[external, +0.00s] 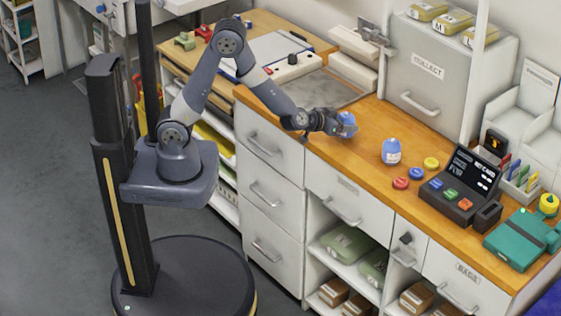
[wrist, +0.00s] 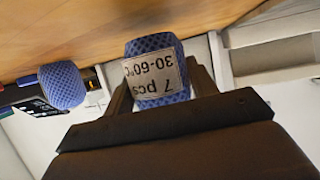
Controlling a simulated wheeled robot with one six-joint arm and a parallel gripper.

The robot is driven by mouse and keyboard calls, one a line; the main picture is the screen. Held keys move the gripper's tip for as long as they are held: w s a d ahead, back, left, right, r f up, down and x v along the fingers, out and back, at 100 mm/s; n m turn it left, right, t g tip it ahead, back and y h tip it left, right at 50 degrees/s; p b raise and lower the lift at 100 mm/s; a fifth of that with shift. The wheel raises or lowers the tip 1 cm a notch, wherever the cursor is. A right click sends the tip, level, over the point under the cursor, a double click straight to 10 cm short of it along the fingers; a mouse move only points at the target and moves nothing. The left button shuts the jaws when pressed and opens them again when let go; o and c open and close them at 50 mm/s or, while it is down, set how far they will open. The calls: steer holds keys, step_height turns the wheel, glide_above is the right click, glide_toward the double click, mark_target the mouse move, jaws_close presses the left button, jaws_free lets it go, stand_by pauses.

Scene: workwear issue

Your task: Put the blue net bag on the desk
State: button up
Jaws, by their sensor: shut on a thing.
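A blue net bag (wrist: 157,70) with a pale label reading "7 pcs 30-60°C" is between the fingers of my gripper (wrist: 165,90), which is shut on it. The wrist view shows the label upside down. In the external view the held bag (external: 348,122) is at the tip of my gripper (external: 338,124), over the wooden desk (external: 362,150). I cannot tell whether the bag touches the desk. A second blue net bag (external: 391,152) with a white label stands on the desk to the right; it also shows in the wrist view (wrist: 62,86).
Red, blue and yellow discs (external: 401,183) lie right of the standing bag, before a dark terminal (external: 462,185). A teal box (external: 515,240) sits at the far right. A grey cabinet marked COLLECT (external: 425,75) stands behind. Desk is bare between my gripper and the standing bag.

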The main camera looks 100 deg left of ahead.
steer(key=shift+f, duration=0.65)
steer(key=shift+f, duration=0.1)
steer(key=shift+f, duration=0.15)
steer(key=o, duration=1)
steer(key=shift+r, duration=0.3)
steer(key=v, duration=1.2)
steer(key=shift+p, duration=0.4)
